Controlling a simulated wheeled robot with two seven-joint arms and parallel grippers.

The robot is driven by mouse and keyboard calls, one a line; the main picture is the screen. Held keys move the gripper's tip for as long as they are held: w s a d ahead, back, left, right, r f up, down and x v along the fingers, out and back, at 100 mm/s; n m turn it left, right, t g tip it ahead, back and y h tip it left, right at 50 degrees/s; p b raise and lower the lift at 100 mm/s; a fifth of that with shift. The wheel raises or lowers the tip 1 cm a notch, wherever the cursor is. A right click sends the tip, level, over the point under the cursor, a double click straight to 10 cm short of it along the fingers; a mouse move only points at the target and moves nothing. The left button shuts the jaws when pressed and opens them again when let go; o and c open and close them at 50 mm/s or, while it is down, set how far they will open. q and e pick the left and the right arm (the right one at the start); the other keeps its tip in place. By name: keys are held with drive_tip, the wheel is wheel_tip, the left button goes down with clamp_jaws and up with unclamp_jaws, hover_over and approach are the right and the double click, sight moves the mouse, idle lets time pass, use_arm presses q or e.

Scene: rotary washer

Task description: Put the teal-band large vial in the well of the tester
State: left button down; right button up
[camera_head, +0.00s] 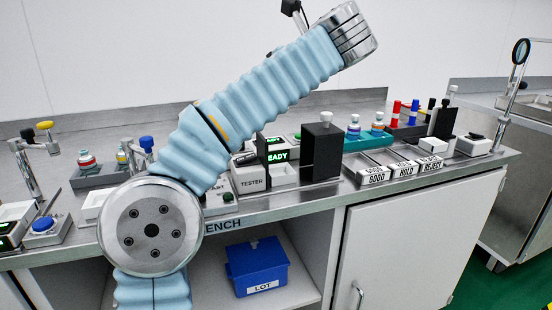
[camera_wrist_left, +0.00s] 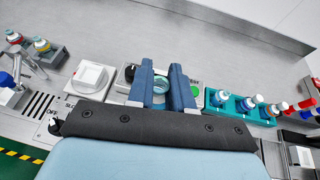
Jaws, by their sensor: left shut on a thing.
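The tester (camera_head: 252,183) stands mid-bench in the head view, labelled TESTER, with a lit green READY display (camera_head: 277,155). My left arm crosses in front of its left side, and my left gripper cannot be made out there. In the left wrist view my left gripper (camera_wrist_left: 162,92) has its two blue fingers shut on a vial with a teal top (camera_wrist_left: 160,87). The vial's lower part and band are hidden, and its height above the bench cannot be told. My right gripper is not in view.
A teal rack (camera_head: 368,140) with capped vials stands right of a tall black block (camera_head: 322,150). GOOD, HOLD and REJECT trays (camera_head: 403,173) lie at the bench front. A grey rack (camera_wrist_left: 52,57) with vials and a white square device (camera_wrist_left: 90,78) are at left.

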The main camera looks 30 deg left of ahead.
use_arm(q)
wheel_tip(320, 180, down, 16)
drive_tip(key=b, duration=0.3)
drive_tip(key=shift+r, duration=0.1)
drive_tip(key=c, duration=1.3)
unclamp_jaws()
drive_tip(key=b+v, duration=0.1)
drive_tip(key=v, duration=1.1)
